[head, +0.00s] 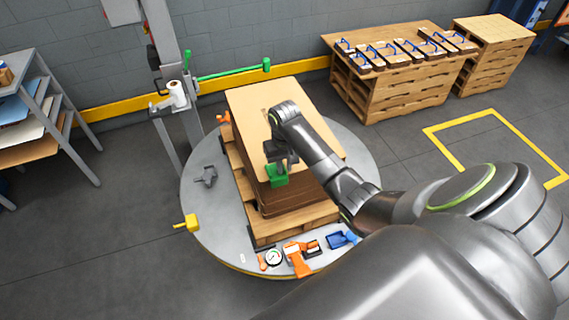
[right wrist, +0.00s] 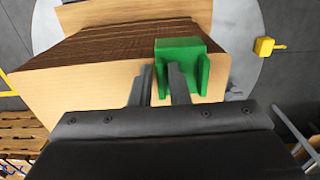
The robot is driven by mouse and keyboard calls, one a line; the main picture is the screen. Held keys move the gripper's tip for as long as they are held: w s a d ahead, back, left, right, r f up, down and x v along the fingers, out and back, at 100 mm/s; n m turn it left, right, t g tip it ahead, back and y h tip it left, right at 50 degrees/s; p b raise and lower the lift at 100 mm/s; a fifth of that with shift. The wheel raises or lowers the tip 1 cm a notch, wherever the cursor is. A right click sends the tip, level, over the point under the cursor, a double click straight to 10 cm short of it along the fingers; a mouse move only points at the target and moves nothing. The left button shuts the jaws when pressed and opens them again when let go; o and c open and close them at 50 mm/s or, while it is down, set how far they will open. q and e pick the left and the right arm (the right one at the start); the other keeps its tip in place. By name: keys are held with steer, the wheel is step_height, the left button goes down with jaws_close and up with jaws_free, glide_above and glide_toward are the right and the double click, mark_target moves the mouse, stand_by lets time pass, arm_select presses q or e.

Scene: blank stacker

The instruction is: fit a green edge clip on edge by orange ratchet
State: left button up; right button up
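The green edge clip (head: 277,175) is at the near left top edge of the stack of sheets (head: 300,192), directly below my right gripper (head: 281,160). In the right wrist view the clip (right wrist: 180,48) overlaps the stack's dark edge (right wrist: 95,47). The fingers (right wrist: 160,72) stand close together, one on each side of a green wall of the clip, and look shut on it. Whether the clip is fully seated cannot be seen. A small orange piece (head: 224,117) at the pallet's far left may be the orange ratchet. My left gripper is not in view.
The stack stands on a wooden pallet (head: 275,228) on a round grey turntable (head: 205,225). An orange tool (head: 298,260), a gauge (head: 273,258) and a blue item (head: 342,239) lie at its near rim. A yellow block (head: 189,223) juts from its left rim. A post (head: 165,45) stands behind.

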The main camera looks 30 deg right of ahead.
steer(key=shift+o, duration=1.4)
steer(key=shift+r, duration=0.1)
steer(key=shift+r, duration=0.35)
step_height(320, 180, up, 7)
steer(key=shift+w+r, duration=0.1)
step_height(320, 180, up, 9)
steer(key=p, duration=0.9)
steer(key=shift+r, duration=0.15)
